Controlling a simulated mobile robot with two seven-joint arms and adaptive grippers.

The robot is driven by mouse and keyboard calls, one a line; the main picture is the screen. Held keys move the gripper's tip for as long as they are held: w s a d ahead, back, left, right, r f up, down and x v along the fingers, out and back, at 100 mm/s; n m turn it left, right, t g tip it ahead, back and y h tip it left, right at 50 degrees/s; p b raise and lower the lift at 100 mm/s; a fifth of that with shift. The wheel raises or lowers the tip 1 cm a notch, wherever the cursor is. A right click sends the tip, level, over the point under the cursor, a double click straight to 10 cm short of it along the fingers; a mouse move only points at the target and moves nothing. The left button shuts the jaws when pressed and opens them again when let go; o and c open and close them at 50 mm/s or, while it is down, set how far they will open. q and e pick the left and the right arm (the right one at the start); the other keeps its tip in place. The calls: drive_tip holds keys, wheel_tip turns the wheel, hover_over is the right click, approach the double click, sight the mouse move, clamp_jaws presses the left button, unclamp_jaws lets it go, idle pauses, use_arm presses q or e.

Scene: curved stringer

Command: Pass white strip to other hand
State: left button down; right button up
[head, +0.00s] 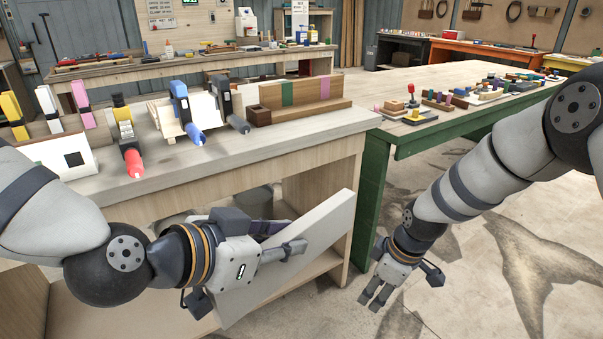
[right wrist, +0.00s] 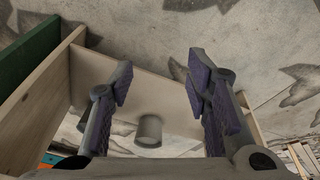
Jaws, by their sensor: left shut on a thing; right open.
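The white strip (head: 323,232) is a long pale board in front of the wooden workbench. It slants from low centre up to the right in the head view. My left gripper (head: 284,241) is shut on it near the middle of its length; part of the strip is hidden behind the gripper. My right gripper (head: 373,294) points down over the floor, right of the strip and apart from it. It is open and empty; its two fingers with purple pads stand wide apart in the right wrist view (right wrist: 163,95).
The workbench (head: 270,142) holds clamps (head: 183,110) and wooden blocks along its top. A green-legged table (head: 440,125) with small coloured parts stands at the right. A pale panel with a grey cylinder (right wrist: 149,131) shows beyond my right fingers. The floor at lower right is clear.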

drive_tip(key=w+r+n+t, duration=0.1)
drive_tip(key=w+r+n, duration=0.2)
drive_tip(key=w+r, duration=0.7)
wheel_tip(320, 180, up, 19)
drive_tip(key=n+g+h, duration=0.2)
drive_tip(key=n+g, duration=0.1)
drive_tip(key=n, duration=1)
hover_over(303, 216)
drive_tip(key=shift+f, duration=0.1)
use_arm(q)
drive_tip(key=shift+r, duration=0.1)
use_arm(e)
wheel_tip(303, 216, down, 12)
drive_tip(key=shift+r, duration=0.2)
drive_tip(key=shift+c, duration=0.5)
